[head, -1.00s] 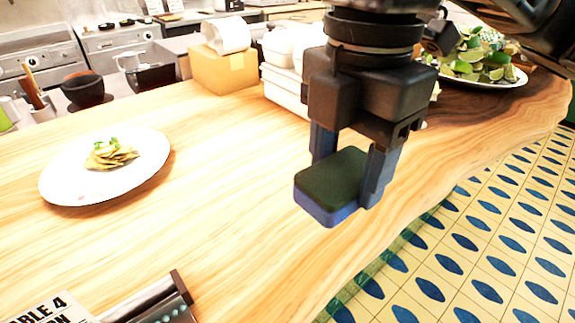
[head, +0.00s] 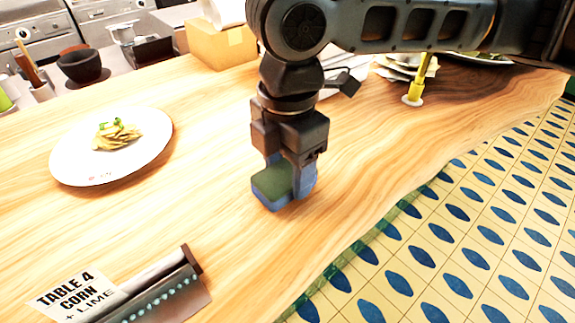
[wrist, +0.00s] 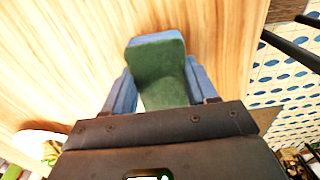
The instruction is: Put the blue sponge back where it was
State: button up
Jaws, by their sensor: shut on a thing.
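The blue sponge (head: 271,186) has a green top and blue sides. My gripper (head: 290,180) is shut on it, with a finger on either side, over the wooden counter (head: 220,240). The sponge lies roughly level and close to the counter; I cannot tell whether it touches. In the wrist view the sponge (wrist: 158,70) sits between the blue fingers, its green face toward the camera. The underside of the sponge is hidden.
A white plate of food (head: 70,170) stands at the left. A ticket holder (head: 165,295) with a "Table 4 corn + lime" card (head: 75,297) is at the front left. A cardboard box (head: 222,48) and a yellow-handled tool (head: 418,80) stand behind. The counter's edge runs along the right; nearby wood is clear.

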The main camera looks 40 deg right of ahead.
aim_at(288, 171)
jog(key=shift+f, duration=0.2)
jog(key=shift+f, duration=0.15)
jog(key=o, duration=1)
notch_tip(288, 171, up, 12)
jog(key=shift+r, duration=0.25)
